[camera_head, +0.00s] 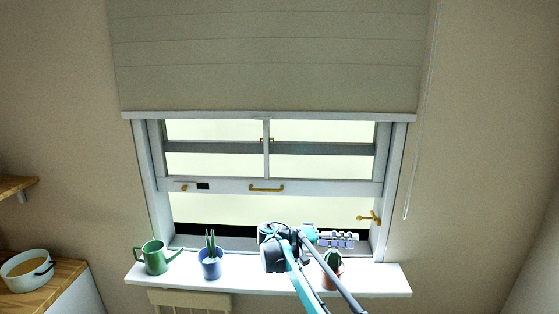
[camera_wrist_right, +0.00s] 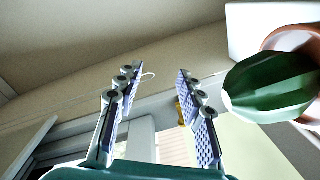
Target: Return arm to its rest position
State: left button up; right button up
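My right arm (camera_head: 297,277) reaches up from the bottom of the head view to the window sill. My right gripper (camera_head: 350,240) points to the right, just above the cactus in the terracotta pot (camera_head: 334,281). In the right wrist view the gripper (camera_wrist_right: 157,76) has its two patterned fingers apart, with nothing between them. The green cactus (camera_wrist_right: 272,86) stands close beside the right-hand finger, outside the grasp. I cannot tell whether they touch. My left gripper is not in view.
The white sill (camera_head: 385,283) also holds a green watering can (camera_head: 154,258) and a blue pot with a plant (camera_head: 211,265). Behind is a window with a brass handle (camera_head: 369,218) and a lowered blind (camera_head: 270,60).

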jog(key=s+d+r+n+t+y, duration=0.1)
jog(key=s+d+n+y, duration=0.15)
jog(key=s, duration=0.25)
jog(key=s+d+n+t+y+b, duration=0.1)
jog(key=s+y, duration=0.2)
jog(key=s, duration=0.2)
jog(key=s+d+r+n+t+y, duration=0.1)
jog(key=s+d+n+y, duration=0.15)
jog(key=s, duration=0.25)
jog(key=s+a+f+t+y, duration=0.1)
jog(key=s+a+f+y, duration=0.2)
jog(key=s, duration=0.5)
jog(key=s+a+f+t+y+b, duration=0.1)
jog(key=s+a+f+t+y, duration=0.1)
jog(key=s+f, duration=0.4)
jog(key=s+a+f+t+y, duration=0.1)
jog(key=s+a+f+y, duration=0.3)
jog(key=s, duration=0.6)
jog(key=shift+f+n+t+b, duration=0.3)
jog(key=shift+f, duration=0.4)
jog(key=shift+a, duration=0.1)
